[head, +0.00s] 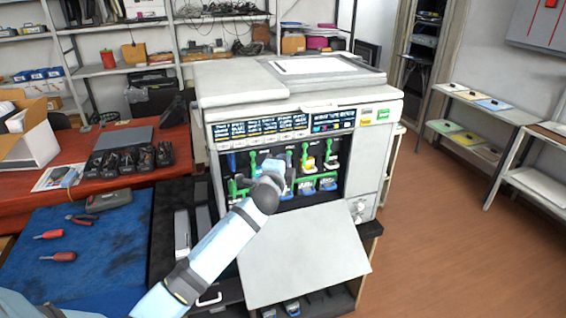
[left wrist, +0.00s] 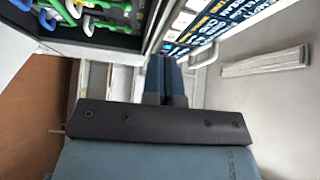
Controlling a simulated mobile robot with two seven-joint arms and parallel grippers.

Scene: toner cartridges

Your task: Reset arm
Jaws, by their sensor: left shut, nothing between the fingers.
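A large grey-white printer (head: 283,85) stands in the middle of the head view with its front door (head: 305,255) folded down. Inside its opening are several toner slots with green, blue and yellow parts; the green lever (head: 309,155) is one of these. These parts also show at the upper left of the left wrist view (left wrist: 98,8). My left arm comes in from the lower left, and its gripper (head: 277,168) is in front of the opening. In the left wrist view the dark fingers of this gripper (left wrist: 166,68) are together and empty. My right gripper is out of view.
A red-brown desk (head: 100,205) at left holds a box (head: 30,142) and several black cartridges (head: 130,160). A blue mat (head: 95,260) carries red-handled screwdrivers (head: 58,257). Metal shelves stand behind and at right. The wooden floor (head: 460,230) at right is clear.

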